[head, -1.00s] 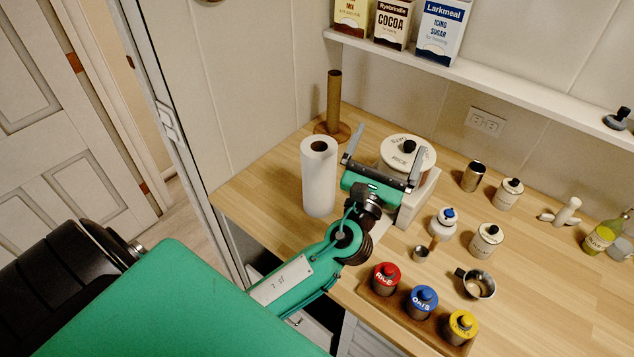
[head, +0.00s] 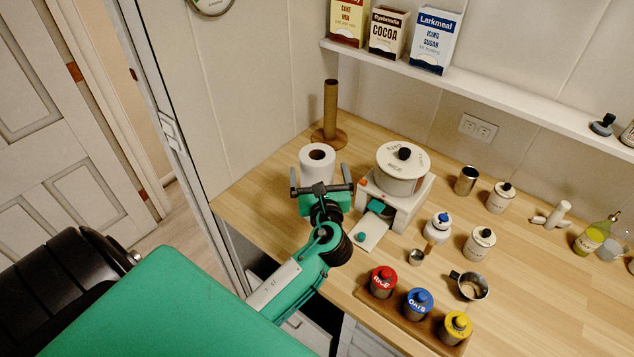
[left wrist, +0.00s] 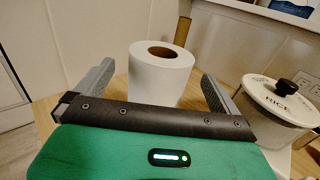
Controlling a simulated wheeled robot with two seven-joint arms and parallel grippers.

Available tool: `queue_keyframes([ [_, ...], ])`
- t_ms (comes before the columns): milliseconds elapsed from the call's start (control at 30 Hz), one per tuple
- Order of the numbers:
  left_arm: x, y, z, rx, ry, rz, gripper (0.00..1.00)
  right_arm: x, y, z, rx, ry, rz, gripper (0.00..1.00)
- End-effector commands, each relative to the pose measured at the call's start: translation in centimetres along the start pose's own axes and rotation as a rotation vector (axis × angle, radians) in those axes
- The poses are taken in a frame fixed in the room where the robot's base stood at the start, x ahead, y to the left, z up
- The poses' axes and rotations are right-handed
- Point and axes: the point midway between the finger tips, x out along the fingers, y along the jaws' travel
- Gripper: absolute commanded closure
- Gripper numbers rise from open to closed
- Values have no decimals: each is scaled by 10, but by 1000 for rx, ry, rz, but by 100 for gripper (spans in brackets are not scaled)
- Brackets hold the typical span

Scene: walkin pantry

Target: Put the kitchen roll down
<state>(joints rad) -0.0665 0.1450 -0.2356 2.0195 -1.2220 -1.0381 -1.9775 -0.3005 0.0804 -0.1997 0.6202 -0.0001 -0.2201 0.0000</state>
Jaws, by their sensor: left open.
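The white kitchen roll (head: 317,162) stands upright on the wooden counter, its lower part hidden behind my left gripper. My left gripper (head: 320,178) is open, right in front of the roll, with a finger toward either side of it. In the left wrist view the roll (left wrist: 160,78) shows upright between the two spread fingers of the gripper (left wrist: 157,72). I cannot tell whether the fingers reach alongside it; no contact shows. A wooden roll holder (head: 330,115), an upright post on a round base, stands empty behind the roll. My right gripper is not in view.
A white pot marked rice (head: 402,170) sits on a white box (head: 412,203) right of the gripper. Red, blue and yellow-lidded jars (head: 420,302) stand on a front rack. A shelf (head: 480,88) with boxes runs above. Bare counter (head: 245,195) lies left of the roll.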

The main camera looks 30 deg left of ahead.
Motion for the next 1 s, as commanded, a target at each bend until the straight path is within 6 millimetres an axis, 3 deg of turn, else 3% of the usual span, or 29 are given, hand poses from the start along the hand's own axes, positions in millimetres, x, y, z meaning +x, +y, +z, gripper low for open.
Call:
queue_keyframes([
  [433, 50, -1, 4, 2, -2, 0, 0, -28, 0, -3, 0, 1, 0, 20],
  [733, 55, -1, 1, 0, -1, 0, 0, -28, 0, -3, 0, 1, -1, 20],
  [767, 55, -1, 1, 0, -1, 0, 2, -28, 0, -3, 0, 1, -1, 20],
  [1000, 55, -1, 1, 0, -1, -1, 49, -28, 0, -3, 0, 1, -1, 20],
])
